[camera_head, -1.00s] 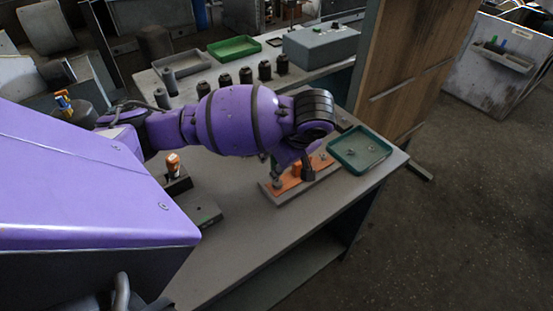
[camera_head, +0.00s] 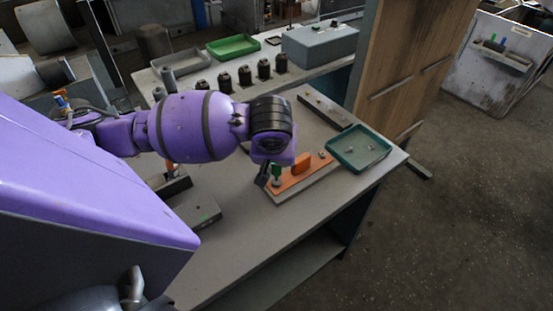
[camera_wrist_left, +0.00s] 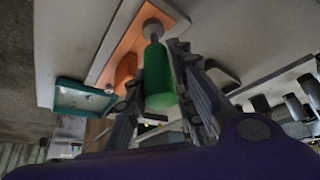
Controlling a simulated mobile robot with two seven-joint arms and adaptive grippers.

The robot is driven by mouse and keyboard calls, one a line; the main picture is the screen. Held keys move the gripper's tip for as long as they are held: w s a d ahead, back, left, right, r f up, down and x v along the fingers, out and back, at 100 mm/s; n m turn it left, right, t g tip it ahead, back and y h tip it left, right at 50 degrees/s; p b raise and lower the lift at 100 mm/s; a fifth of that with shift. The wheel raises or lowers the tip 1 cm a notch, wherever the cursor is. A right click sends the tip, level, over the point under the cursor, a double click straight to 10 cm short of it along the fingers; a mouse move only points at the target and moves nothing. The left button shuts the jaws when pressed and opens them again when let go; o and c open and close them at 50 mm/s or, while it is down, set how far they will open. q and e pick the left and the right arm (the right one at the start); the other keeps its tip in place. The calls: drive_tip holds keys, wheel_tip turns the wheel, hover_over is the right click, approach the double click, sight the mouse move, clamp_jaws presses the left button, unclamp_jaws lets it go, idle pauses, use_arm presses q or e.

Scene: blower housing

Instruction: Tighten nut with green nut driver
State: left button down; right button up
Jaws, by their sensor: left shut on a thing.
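My left gripper (camera_head: 270,176) is at the near left end of the orange plate (camera_head: 290,182). It is shut on the green nut driver (camera_head: 277,169). In the left wrist view, the driver's green handle (camera_wrist_left: 159,78) lies between the two fingers (camera_wrist_left: 163,100). The driver's grey end (camera_wrist_left: 153,29) is over the orange plate (camera_wrist_left: 131,38); the nut under it is hidden, so I cannot tell whether it is seated. An upright orange block (camera_head: 302,163) and a small grey fastener (camera_head: 322,155) are farther along the plate.
A green tray (camera_head: 334,163) with small metal parts sits right of the plate. A dark flat block (camera_head: 192,208) lies to the left on the table. A long dark bar (camera_head: 325,110) is behind. Several black cylinders, trays and a grey box (camera_head: 320,46) stand at the back. The table front is clear.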

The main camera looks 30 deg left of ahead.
use_arm(q)
drive_tip(key=shift+r, duration=0.15)
drive_tip(key=shift+r, duration=3.85)
